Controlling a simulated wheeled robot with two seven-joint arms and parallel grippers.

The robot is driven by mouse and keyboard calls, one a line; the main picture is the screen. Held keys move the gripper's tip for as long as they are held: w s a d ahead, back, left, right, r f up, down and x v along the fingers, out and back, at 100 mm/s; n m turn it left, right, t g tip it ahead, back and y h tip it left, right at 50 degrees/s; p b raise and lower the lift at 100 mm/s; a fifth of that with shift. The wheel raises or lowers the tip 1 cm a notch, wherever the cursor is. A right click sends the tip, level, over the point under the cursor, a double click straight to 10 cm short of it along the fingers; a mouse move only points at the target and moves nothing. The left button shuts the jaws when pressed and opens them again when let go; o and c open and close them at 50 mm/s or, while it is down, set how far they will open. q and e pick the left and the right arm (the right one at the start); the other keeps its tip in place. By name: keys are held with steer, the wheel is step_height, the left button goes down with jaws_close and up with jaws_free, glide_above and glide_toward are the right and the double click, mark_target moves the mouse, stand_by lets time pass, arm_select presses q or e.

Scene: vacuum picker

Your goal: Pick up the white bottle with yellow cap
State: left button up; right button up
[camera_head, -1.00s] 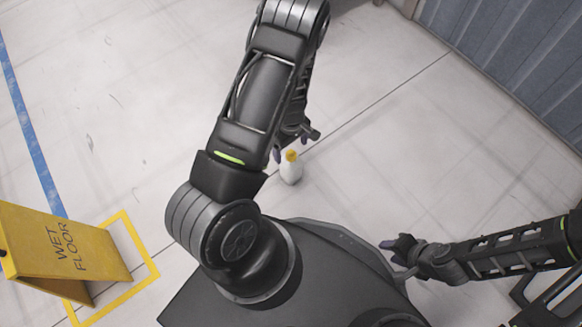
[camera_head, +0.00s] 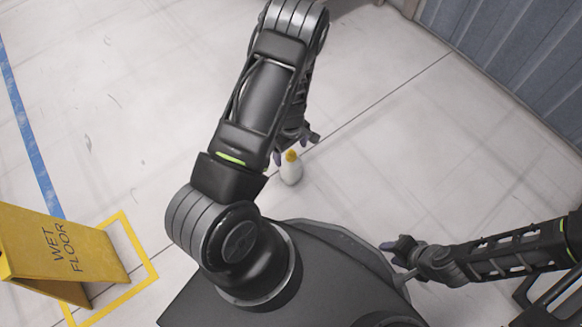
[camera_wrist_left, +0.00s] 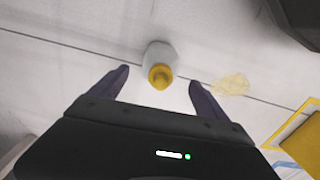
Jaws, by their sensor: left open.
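The white bottle (camera_head: 291,173) with a yellow cap (camera_head: 291,156) stands upright on the floor, just in front of my base in the head view. In the left wrist view the bottle (camera_wrist_left: 160,62) shows between and beyond my two fingertips, cap toward the camera. My left gripper (camera_head: 293,152) is beside and above the bottle, partly hidden by its own arm. In the left wrist view the left gripper (camera_wrist_left: 160,85) is open and empty, fingers apart on either side of the bottle. My right gripper (camera_head: 392,246) is at the right, away from the bottle; its jaw gap is unclear.
A yellow wet floor sign (camera_head: 62,252) stands at the lower left inside a yellow floor outline. A blue floor line (camera_head: 35,150) runs along the left. A grey-blue ribbed wall (camera_head: 510,55) is at the upper right. The floor around the bottle is clear.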

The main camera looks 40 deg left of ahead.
mark_target(291, 158)
arm_select(q)
step_height(291, 158, down, 4)
steer(key=shift+d+f+b, duration=0.1)
steer(key=shift+f+b, duration=0.05)
steer(key=shift+b, duration=1)
steer(key=shift+f, duration=0.3)
steer(key=shift+c, duration=0.4)
jaws_close()
